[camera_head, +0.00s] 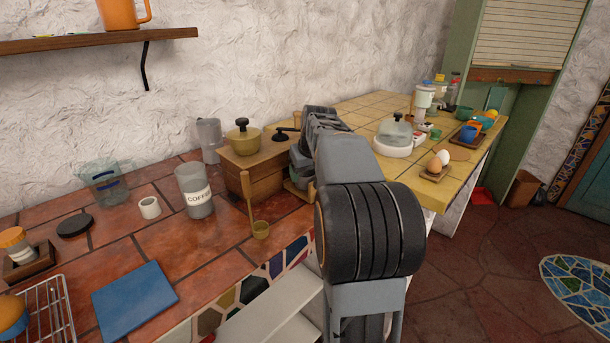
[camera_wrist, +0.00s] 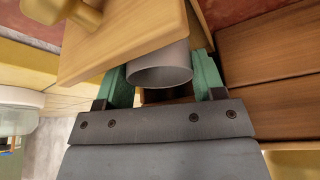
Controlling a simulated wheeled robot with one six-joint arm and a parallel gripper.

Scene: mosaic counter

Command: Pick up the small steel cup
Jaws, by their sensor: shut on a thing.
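The small steel cup (camera_wrist: 160,72) is a plain grey cylinder in the wrist view, with its round rim facing the camera. My gripper (camera_wrist: 161,66) has its two green fingers on either side of the cup and is shut on it. The cup's far end is hidden beside a light wooden block. In the head view my own arm covers the cup and the fingertips. I cannot tell whether the cup touches a surface below.
A wooden box (camera_head: 258,165) with a brass pot (camera_head: 242,138) on it stands left of my arm. A coffee jar (camera_head: 196,192), a white cup (camera_head: 149,208) and a blue board (camera_head: 134,297) are farther left. A glass dome (camera_head: 394,133) stands on the yellow counter at right.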

